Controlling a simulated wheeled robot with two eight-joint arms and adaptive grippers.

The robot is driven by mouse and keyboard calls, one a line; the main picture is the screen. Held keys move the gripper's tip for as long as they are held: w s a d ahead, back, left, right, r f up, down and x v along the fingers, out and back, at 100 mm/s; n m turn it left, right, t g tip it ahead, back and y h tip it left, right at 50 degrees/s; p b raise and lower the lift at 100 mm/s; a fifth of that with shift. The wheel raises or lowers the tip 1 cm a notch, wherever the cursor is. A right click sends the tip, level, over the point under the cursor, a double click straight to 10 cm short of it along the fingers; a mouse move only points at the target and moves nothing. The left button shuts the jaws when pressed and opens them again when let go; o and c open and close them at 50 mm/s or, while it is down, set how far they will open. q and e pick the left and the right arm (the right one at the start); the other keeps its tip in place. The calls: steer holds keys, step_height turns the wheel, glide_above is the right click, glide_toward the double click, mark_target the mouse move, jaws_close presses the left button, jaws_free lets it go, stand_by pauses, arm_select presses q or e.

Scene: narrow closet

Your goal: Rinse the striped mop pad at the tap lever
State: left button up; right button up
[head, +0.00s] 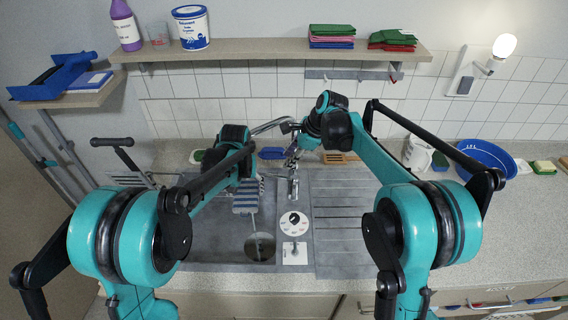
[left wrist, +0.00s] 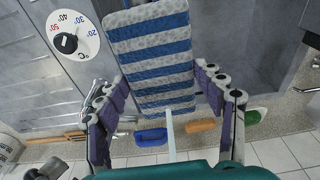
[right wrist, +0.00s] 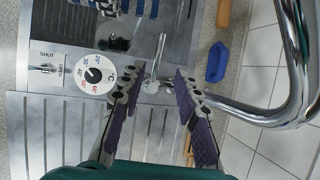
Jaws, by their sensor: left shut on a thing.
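The blue-and-white striped mop pad (left wrist: 152,58) is in my left gripper (left wrist: 158,85), whose fingers press its two long sides. In the head view the pad (head: 246,198) hangs over the sink basin (head: 205,235). A pale strip (left wrist: 170,132), apparently water, meets the pad's near end in the left wrist view. A thin streak (head: 255,222) shows below the pad in the head view. My right gripper (right wrist: 157,78) is open, its fingers on either side of the chrome tap lever (right wrist: 154,88); contact is unclear. The curved chrome spout (right wrist: 297,62) lies right of it.
A temperature dial (head: 294,223) and a SHUT/OPEN drain control (head: 294,252) sit right of the basin. The ribbed drainboard (head: 345,215) is clear. A blue brush (right wrist: 217,62) lies behind the sink. A shelf (head: 270,50) overhangs the back; a blue tub (head: 487,158) stands right.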

steer(key=shift+d+r, duration=0.1)
steer(key=shift+r, duration=0.2)
steer(key=shift+s+r, duration=0.1)
steer(key=shift+r, duration=0.05)
steer(key=c, duration=0.6)
arm_select(q)
steer(key=shift+a, duration=0.1)
arm_select(e)
steer(key=a+r+h, duration=0.1)
steer(key=r, duration=0.1)
steer(key=a+r+h, duration=0.1)
steer(key=a+r, duration=0.1)
steer(key=shift+s+h, duration=0.4)
jaws_close()
glide_toward(273, 175)
steer(key=x, duration=0.6)
steer(key=shift+w+a+f, duration=0.15)
steer(key=shift+f, duration=0.25)
